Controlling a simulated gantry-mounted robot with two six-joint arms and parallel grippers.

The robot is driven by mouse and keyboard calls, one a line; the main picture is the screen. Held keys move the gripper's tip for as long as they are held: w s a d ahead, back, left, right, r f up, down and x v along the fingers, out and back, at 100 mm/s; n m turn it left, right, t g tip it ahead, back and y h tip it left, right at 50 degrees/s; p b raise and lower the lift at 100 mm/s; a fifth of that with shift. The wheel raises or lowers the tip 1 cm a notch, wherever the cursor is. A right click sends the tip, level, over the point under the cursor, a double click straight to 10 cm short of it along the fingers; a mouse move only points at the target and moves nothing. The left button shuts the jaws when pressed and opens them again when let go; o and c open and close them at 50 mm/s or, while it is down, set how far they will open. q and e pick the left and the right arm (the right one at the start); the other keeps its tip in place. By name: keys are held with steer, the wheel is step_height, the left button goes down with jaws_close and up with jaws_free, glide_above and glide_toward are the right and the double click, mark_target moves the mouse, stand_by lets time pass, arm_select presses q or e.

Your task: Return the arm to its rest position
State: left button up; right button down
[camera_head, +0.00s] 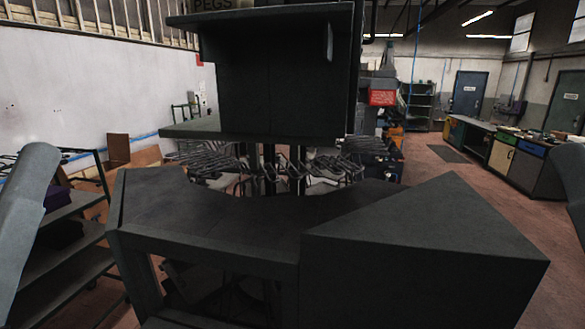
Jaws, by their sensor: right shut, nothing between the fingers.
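A grey link of my left arm (22,215) hangs at the left edge of the head view, beside the dark worktable. Small parts of my right arm (573,160) show at the right edge, away from the worktable. Neither gripper's fingers can be seen in this view. Both visible arm parts are apart from the furniture in the picture.
A dark curved worktable (205,213) fills the front, with a raised angled block (420,235) on its right. A dark cabinet (270,75) with a ledge stands behind it. Shelves (75,265) stand at the left. The tabletop is bare; open floor (470,195) lies right.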

arm_select(q)
step_height(320, 180, up, 19)
steer(key=p, duration=1.5)
steer(key=shift+f, duration=0.15)
arm_select(e)
step_height(320, 180, up, 19)
steer(key=shift+f, duration=0.15)
